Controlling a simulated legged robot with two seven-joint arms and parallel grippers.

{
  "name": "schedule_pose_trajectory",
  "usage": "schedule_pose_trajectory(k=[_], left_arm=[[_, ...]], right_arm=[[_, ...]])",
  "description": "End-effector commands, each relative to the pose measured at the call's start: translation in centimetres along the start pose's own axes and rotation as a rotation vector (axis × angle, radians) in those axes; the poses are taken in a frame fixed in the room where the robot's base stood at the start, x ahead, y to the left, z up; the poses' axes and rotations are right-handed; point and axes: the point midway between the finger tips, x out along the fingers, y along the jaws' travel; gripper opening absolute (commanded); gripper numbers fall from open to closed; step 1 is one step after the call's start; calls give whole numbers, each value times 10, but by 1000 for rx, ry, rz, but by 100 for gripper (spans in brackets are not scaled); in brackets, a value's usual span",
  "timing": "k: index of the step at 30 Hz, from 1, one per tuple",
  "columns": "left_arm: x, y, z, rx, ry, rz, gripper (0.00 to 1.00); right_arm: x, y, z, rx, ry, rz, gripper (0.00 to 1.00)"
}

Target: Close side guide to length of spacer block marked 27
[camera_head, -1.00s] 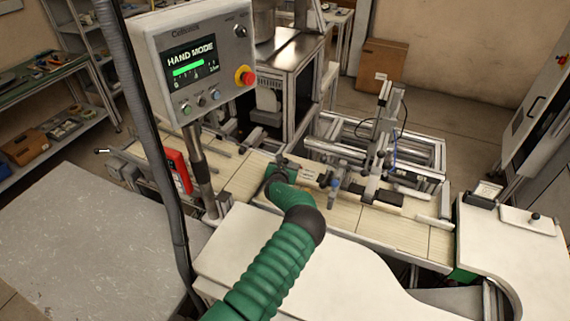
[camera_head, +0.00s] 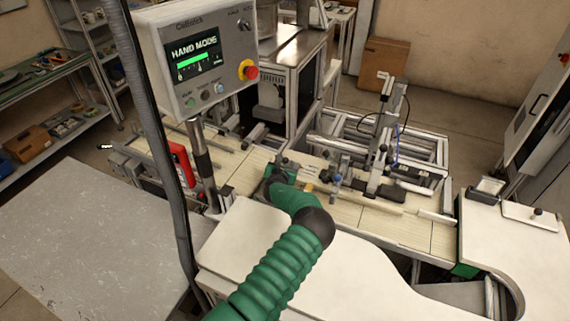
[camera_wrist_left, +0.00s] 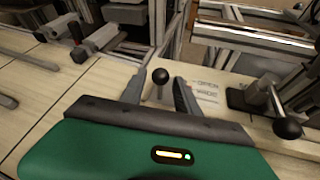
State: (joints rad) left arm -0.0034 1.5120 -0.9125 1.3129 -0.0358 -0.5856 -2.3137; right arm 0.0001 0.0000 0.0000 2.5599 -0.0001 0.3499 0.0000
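My left gripper (camera_head: 281,170) is low over the pale conveyor at the foot of the panel post. In the left wrist view its two grey fingers (camera_wrist_left: 159,92) are apart, with a black ball knob (camera_wrist_left: 160,76) showing between their tips. I cannot tell whether they touch the knob. A second black ball knob on a lever (camera_wrist_left: 287,125) stands to the right, clear of the fingers. The guide assembly (camera_head: 381,184), with dark blocks and an upright post, stands right of the gripper, with a pale bar along its front. No mark 27 is readable. My right gripper is not in view.
The control panel (camera_head: 199,55) reads HAND MODE and stands left of the gripper. A white worktop (camera_head: 350,262) lies in front of the conveyor. Small printed lettering (camera_wrist_left: 206,88) is on the conveyor beside the fingers.

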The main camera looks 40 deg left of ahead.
Motion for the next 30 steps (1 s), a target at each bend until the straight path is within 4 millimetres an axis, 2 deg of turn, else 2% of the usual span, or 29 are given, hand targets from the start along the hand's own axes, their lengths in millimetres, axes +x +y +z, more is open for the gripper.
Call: schedule_pose_trajectory(k=[10,14,20,30], left_arm=[[-1,0,2,0,-3,-1,46],[-10,0,2,1,-4,0,46],[-52,-1,0,1,-2,0,46],[-142,-1,-2,-1,-2,-2,46]], right_arm=[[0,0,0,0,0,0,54],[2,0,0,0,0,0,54],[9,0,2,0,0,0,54],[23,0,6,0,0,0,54]])
